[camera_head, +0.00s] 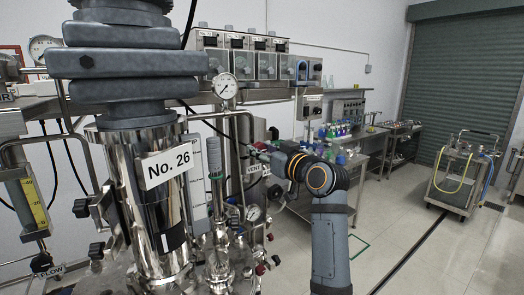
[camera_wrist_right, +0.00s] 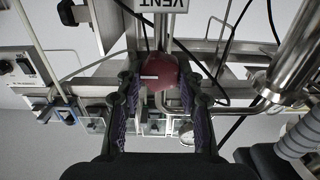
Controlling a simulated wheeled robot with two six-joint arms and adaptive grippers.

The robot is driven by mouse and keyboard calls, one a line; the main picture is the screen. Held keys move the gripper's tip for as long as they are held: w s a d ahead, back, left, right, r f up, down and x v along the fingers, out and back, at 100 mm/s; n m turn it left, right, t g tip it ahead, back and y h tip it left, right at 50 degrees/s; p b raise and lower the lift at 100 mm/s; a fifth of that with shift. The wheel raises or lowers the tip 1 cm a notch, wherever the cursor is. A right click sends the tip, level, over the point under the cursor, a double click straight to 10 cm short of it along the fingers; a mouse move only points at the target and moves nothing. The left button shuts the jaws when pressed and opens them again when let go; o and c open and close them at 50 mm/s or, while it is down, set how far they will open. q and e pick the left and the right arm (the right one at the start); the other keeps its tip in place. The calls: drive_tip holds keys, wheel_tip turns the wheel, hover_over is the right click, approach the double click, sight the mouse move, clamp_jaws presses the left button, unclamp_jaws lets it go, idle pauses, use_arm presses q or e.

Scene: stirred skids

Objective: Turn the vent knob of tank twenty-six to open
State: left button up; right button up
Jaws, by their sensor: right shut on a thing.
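Tank twenty-six (camera_head: 126,200) is a shiny steel vessel with a "No. 26" label (camera_head: 166,163), at the left of the head view. The vent knob (camera_wrist_right: 161,72) is dark red with a short white mark that lies crosswise in the right wrist view. A "VENT" label (camera_wrist_right: 165,4) is just above it there, and also shows in the head view (camera_head: 253,168). My right gripper (camera_wrist_right: 162,80) is shut on the knob, one finger on each side. In the head view it is small and partly hidden among pipes right of the tank. My left gripper is not in view.
Pressure gauges (camera_head: 225,86), pipes and valves crowd around the tank. A bench with coloured bottles (camera_head: 336,130) stands behind my right arm. A wheeled cart (camera_head: 462,180) stands at the far right. The floor between is mostly clear.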

drive_tip(key=shift+c, duration=1.2)
drive_tip(key=shift+s+a+f+n+b, duration=0.1)
drive_tip(key=shift+f+n+b, duration=0.05)
drive_tip(key=shift+n+b, duration=3.25)
drive_tip(key=shift+w+f+n+b, duration=0.1)
drive_tip(key=shift+n+b, duration=2.75)
drive_tip(key=shift+n, duration=1)
drive_tip(key=shift+s+a+f+n+b, duration=0.1)
drive_tip(key=shift+f+n+b, duration=0.05)
drive_tip(key=shift+n+b, duration=3.25)
drive_tip(key=shift+n, duration=0.45)
drive_tip(key=o, duration=1.2)
drive_tip(key=shift+c, duration=0.2)
drive_tip(key=shift+r, duration=0.1)
